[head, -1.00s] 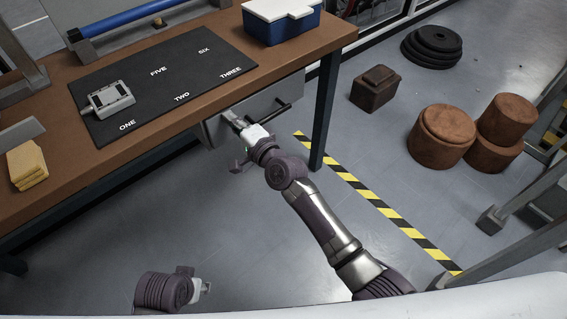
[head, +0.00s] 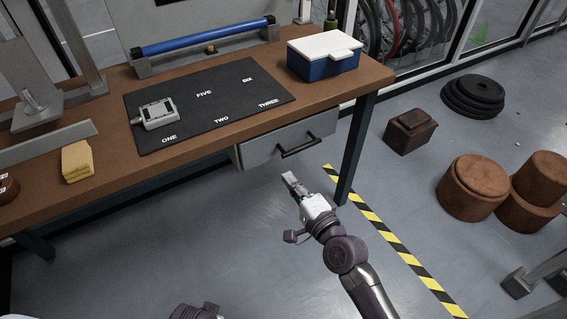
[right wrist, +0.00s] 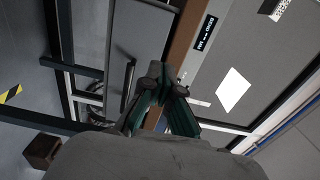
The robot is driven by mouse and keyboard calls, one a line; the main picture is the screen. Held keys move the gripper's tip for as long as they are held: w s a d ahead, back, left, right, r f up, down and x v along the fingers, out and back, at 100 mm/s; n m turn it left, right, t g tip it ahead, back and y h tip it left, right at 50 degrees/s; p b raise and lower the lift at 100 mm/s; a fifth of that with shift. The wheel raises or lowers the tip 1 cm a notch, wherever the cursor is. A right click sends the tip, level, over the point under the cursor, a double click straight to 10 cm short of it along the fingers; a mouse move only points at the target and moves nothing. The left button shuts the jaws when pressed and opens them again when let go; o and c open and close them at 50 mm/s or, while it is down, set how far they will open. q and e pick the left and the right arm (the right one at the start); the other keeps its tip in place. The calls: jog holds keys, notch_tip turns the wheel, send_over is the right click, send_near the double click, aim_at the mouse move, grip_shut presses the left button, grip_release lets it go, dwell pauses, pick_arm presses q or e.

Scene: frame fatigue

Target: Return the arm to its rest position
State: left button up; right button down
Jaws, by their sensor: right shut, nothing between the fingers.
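My right gripper (head: 290,182) is shut and empty. In the head view it shows in front of and below the grey drawer (head: 262,150), apart from its dark bar handle (head: 300,146). In the right wrist view the gripper's fingers (right wrist: 162,76) are together, and the handle (right wrist: 128,86) shows to their left. My right arm (head: 365,285) reaches up from the bottom of the head view. My left gripper (head: 208,309) is barely in view at the bottom edge, and its fingers cannot be made out.
A bench leg (head: 356,150) stands right of the drawer. Floor below the bench is clear.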

pick_arm(q)
jog(key=shift+f, duration=0.1)
pick_arm(e)
jog(key=shift+s+d, duration=0.1)
jog(key=shift+s, duration=0.05)
